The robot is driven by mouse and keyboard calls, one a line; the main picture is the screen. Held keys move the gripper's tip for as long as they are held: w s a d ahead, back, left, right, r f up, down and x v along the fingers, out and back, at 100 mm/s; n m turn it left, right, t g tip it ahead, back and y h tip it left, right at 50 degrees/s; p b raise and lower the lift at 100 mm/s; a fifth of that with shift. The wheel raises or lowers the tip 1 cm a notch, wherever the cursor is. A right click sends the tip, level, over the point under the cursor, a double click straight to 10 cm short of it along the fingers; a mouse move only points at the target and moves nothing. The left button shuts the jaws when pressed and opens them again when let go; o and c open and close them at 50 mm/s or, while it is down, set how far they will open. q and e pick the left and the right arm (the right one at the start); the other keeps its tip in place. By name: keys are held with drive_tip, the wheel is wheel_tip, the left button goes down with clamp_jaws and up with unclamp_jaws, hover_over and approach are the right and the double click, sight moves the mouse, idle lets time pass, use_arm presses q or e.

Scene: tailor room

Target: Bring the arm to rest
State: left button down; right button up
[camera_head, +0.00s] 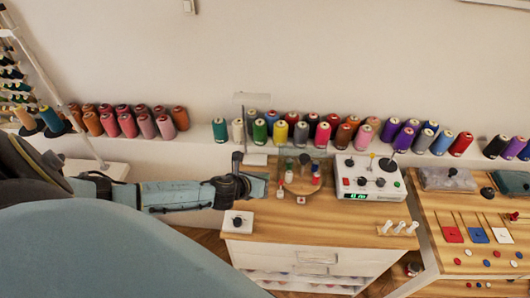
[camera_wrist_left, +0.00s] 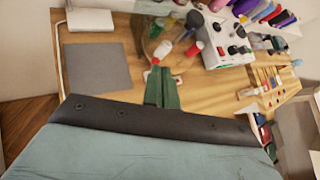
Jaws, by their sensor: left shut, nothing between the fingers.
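My left gripper (camera_head: 258,186) reaches in from the left over the left part of the wooden cabinet top (camera_head: 265,222). In the left wrist view its two fingers (camera_wrist_left: 162,88) lie together, pointing at the table, with nothing between them. The fingertips end near a round wooden tray (camera_head: 318,180) with small bottles and spools. A small white and a small red item lie just beyond the fingertips in the wrist view. My right gripper does not show in either view.
A white control box (camera_head: 370,178) with knobs stands right of the tray. A small white box with a black knob (camera_head: 238,222) sits at the front left. Thread spools (camera_head: 325,132) line the wall ledge. A second table (camera_head: 475,240) holds coloured pieces. The cabinet's front middle is clear.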

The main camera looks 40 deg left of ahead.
use_arm(q)
drive_tip(key=shift+s+r, duration=0.35)
idle(0.4)
